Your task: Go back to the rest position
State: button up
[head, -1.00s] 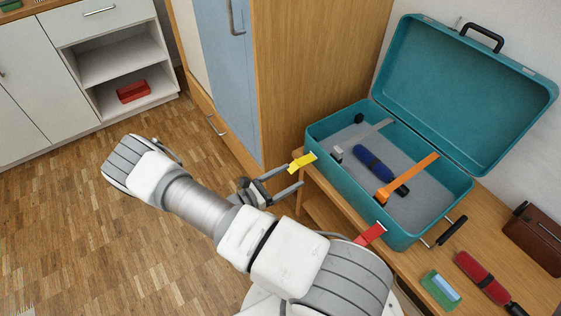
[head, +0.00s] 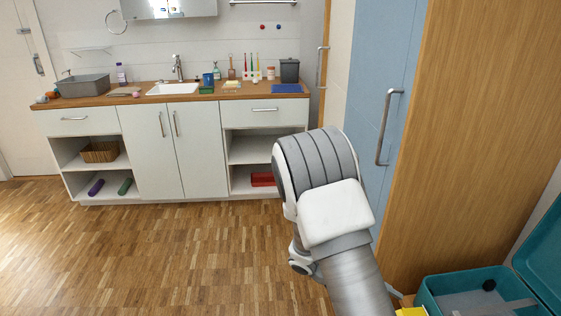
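My arm (head: 325,215) rises from the bottom edge right of centre in the head view, bent at a grey ribbed joint in front of the blue cabinet door. My gripper is out of view below the frame, so its fingers do not show. The teal toolbox (head: 432,300) stands at the lower right with its lid open, and only its far corner is in view. A yellow piece (head: 411,312) shows at the bottom edge in front of it.
A tall wooden cabinet (head: 470,130) with a blue door (head: 378,70) stands close on the right. A white counter unit (head: 160,150) with a sink (head: 172,89) and open shelves stands along the far wall. The wooden floor (head: 170,250) on the left is clear.

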jog(key=s+a+r+m+t+y, duration=0.3)
jog(key=s+r+y, duration=0.1)
jog(key=r, duration=0.5)
jog(key=s+a+r+m+t+y, duration=0.3)
jog(key=s+a+r+m+y, duration=0.1)
jog(key=r, duration=0.4)
jog(key=s+a+r+m+t+y, duration=0.3)
jog(key=s+r+y, duration=0.1)
jog(key=r, duration=0.5)
notch_tip(320, 180, up, 17)
jog(key=p, duration=1.7)
jog(key=shift+s+a, duration=0.2)
jog(key=shift+f, duration=0.15)
